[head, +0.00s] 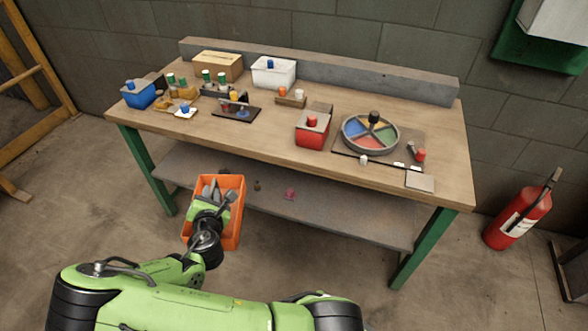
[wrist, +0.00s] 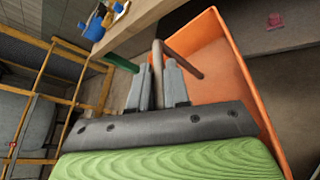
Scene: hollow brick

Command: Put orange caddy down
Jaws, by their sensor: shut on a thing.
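The orange caddy (head: 233,230) hangs at my gripper in the head view, in front of the left part of the workbench's lower shelf. In the wrist view the caddy (wrist: 225,65) fills the right side, with its open inside and rim showing. My gripper (head: 211,190) is over the caddy, and in the wrist view its fingers (wrist: 158,88) are closed around a thin brownish bar that looks like the caddy's handle. My arm hides part of the caddy in the head view. Whether its bottom touches anything cannot be told.
The workbench top (head: 270,135) holds a blue bin (head: 139,95), a white bin (head: 274,73), a red bin (head: 312,130) and a divided round tray (head: 370,134). The lower shelf (head: 340,215) is mostly bare, with a small pink thing (head: 290,194). A fire extinguisher (head: 517,215) stands right.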

